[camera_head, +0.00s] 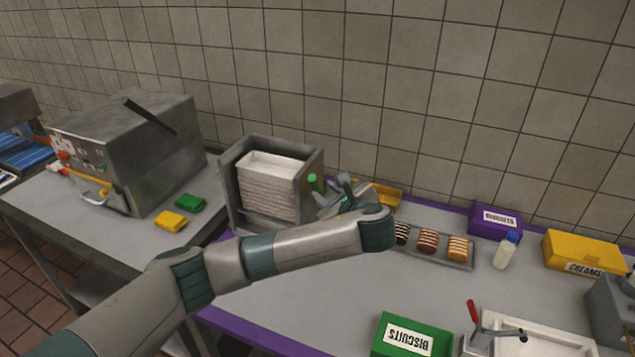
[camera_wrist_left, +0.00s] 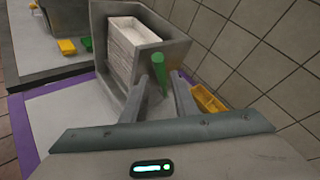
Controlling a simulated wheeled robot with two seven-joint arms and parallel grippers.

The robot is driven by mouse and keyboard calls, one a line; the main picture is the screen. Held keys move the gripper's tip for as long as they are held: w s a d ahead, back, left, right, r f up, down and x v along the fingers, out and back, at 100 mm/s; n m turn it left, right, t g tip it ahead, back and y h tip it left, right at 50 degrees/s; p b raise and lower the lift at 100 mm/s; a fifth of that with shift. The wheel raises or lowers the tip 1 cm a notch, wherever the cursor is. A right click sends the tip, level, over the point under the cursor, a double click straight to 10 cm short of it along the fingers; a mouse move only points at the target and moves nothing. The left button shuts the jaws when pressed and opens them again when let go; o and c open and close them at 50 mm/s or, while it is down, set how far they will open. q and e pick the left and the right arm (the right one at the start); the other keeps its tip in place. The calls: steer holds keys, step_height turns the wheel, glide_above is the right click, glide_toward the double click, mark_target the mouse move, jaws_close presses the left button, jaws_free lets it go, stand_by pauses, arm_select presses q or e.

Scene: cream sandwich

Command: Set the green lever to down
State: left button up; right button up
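The green lever (camera_head: 313,182) is on the right side of a grey metal dispenser (camera_head: 231,184) that holds a stack of white trays (camera_head: 270,186). Its green handle points upward; its lower part is hidden by my left gripper in the head view. In the left wrist view the green lever (camera_wrist_left: 159,64) stands upright between the two spread fingers. My left gripper (camera_wrist_left: 159,92) is open, close to the lever; I cannot tell whether a finger touches it. In the head view my left gripper (camera_head: 345,190) is just right of the dispenser. My right gripper is out of view.
A grey machine (camera_head: 150,150) stands on the left table, with yellow (camera_head: 171,221) and green (camera_head: 191,203) blocks nearby. Right of my gripper are a yellow bin (camera_head: 388,195), a tray of biscuits (camera_head: 458,264), a bottle (camera_head: 505,252) and a purple box (camera_head: 490,220). The front counter centre is clear.

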mark_target(316, 185)
arm_select(q)
steer(key=p+x, duration=0.2)
steer(key=x, duration=0.5)
jaws_close()
